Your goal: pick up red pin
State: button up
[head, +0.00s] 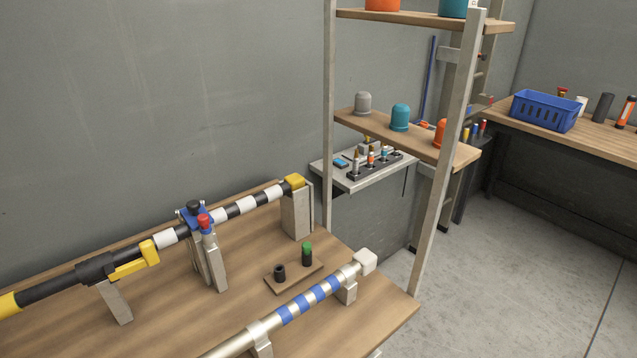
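A small red-topped piece (204,221), which looks like the red pin, stands upright at the front of a grey post on the near wooden table. Beside and behind it is a blue block (187,216) with a black knob, against the black-and-white striped bar (230,211). Whether the red piece is seated in the post or only rests on it I cannot tell. My gripper is not in view.
A blue-striped silver bar (311,300) lies across the table front. A small wooden board (293,279) holds a black cylinder (279,272) and a green-topped one (307,254). A shelf rack (329,120) stands behind right. A blue basket (544,112) sits on the far bench.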

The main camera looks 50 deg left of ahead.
aim_at(203, 220)
jog(key=i, duration=0.3)
jog(key=u, duration=2.25)
